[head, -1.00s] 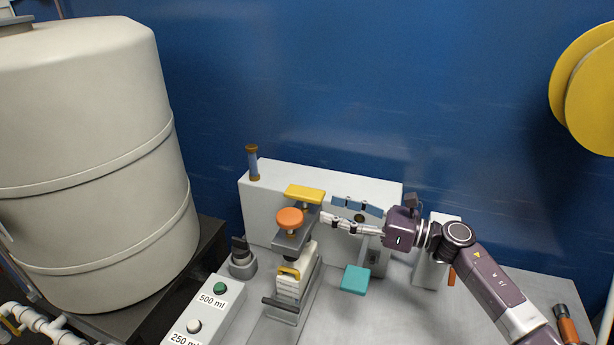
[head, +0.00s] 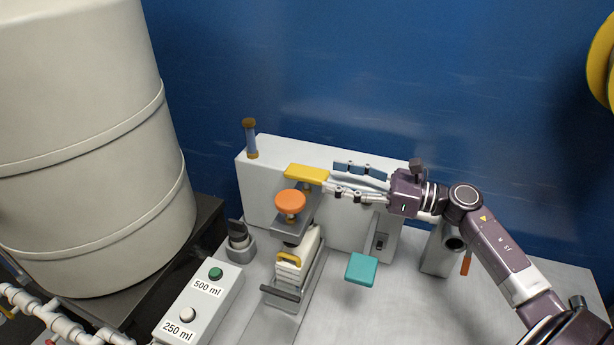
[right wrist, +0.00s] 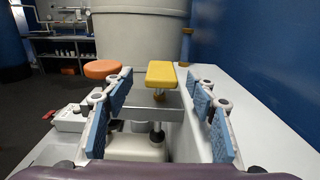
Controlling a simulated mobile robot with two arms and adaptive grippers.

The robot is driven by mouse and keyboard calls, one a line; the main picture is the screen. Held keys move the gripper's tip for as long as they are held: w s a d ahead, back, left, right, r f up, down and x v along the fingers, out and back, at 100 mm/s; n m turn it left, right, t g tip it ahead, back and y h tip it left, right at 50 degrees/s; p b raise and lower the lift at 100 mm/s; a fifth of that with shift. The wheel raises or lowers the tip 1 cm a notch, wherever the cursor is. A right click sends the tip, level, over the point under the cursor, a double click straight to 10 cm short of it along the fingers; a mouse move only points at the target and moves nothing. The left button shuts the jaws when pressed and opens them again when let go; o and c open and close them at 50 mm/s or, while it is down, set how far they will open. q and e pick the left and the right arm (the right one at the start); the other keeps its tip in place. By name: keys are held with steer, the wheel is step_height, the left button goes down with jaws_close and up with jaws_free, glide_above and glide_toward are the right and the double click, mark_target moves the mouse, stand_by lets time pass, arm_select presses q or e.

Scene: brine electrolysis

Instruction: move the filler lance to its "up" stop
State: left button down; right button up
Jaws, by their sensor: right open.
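A yellow bar handle (head: 306,174) tops the filler unit, in front of the white back box; I take it for the filler lance's handle. It also shows in the right wrist view (right wrist: 161,74), ahead and between my fingers, with a rod below it. An orange round knob (head: 290,201) sits on a grey bracket just in front of it. My right gripper (head: 332,177) is open and level, its fingertips pointing left at the handle's right end. I see no grip on the handle. My left gripper is not in view.
The white back box (head: 342,221) stands behind the filler. A teal pad (head: 361,269) lies below my right gripper. A button box (head: 204,300) marked 500 ml and 250 ml stands front left. A large cream tank (head: 90,150) fills the left side.

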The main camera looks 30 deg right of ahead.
mark_target(311, 172)
steer(key=shift+w+f, duration=0.15)
steer(key=shift+f, duration=0.3)
steer(key=shift+w+a+r, duration=0.1)
steer(key=shift+w, duration=0.2)
steer(key=p+x, duration=0.2)
steer(key=x, duration=0.4)
steer(key=shift+a+r+p, duration=0.1)
steer(key=shift+p, duration=0.2)
steer(key=shift+w+a, duration=0.35)
